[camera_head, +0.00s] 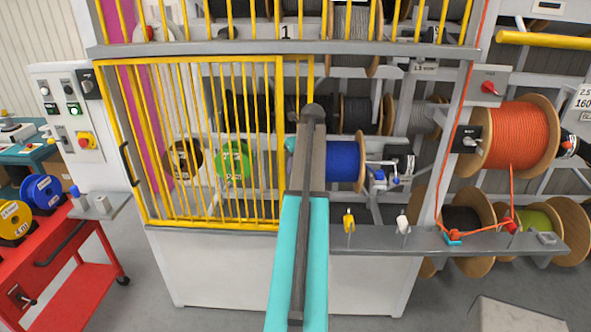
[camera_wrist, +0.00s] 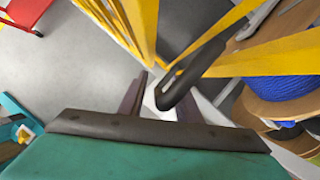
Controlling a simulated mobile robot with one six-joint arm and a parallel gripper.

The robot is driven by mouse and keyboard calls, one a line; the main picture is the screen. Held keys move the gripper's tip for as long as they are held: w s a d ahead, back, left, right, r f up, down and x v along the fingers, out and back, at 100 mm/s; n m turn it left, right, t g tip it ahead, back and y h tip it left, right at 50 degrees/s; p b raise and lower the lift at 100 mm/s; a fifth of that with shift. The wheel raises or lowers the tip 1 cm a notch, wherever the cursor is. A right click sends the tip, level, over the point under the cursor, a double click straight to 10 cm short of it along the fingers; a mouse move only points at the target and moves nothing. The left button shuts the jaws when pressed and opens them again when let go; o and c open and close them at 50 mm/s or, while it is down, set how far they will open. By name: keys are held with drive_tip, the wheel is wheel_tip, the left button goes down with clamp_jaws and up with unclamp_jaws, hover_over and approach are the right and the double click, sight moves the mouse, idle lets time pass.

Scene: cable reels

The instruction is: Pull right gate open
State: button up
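Yellow-barred gate panels (camera_head: 215,145) cover the left and middle of the frame in the head view. Yellow bars stand close together near the middle (camera_head: 281,130), and the bay to their right shows no bars. I cannot tell from this view exactly where the right gate's edges are. In the wrist view a black handle (camera_wrist: 192,72) sits by yellow bars (camera_wrist: 268,60). My gripper (camera_wrist: 160,103) has its two dark fingers apart, with the handle's near end between or just beyond them. Contact is unclear. In the head view my arm hides the gripper.
Another black handle (camera_head: 127,163) is on the left gate's edge. A blue cable reel (camera_head: 343,160) lies in the unbarred bay. A grey ledge (camera_head: 385,240) with clips runs below it. A red cart (camera_head: 65,255) stands at left, and open floor lies in front.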

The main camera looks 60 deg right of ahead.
drive_tip(key=b+v, duration=0.4)
drive_tip(key=v, duration=0.9)
drive_tip(key=shift+s+r, duration=0.15)
drive_tip(key=shift+s, duration=0.05)
drive_tip(key=shift+s, duration=0.1)
idle(0.4)
